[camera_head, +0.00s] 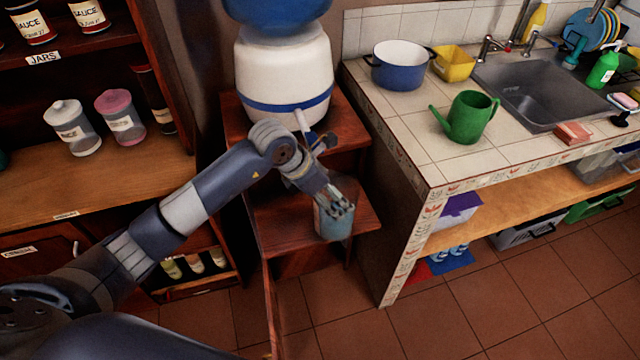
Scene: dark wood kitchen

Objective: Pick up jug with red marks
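A pale blue-grey jug-like container (333,224) stands on the lower shelf of the wooden stand, under the white water dispenser. No red marks can be made out on it at this size. My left gripper (341,207) reaches down from the left, with its fingers at the container's upper part and overlapping its rim. Whether the fingers touch or grip it cannot be told. The gripper hides part of the container's top. My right gripper is not in view.
The water dispenser (285,75) stands above on the wooden stand (268,226). The tiled counter (410,139) to the right holds a blue pot (399,72), a green watering can (470,118) and a sink (535,92). Shelves with jars (72,127) are at left. Floor in front is clear.

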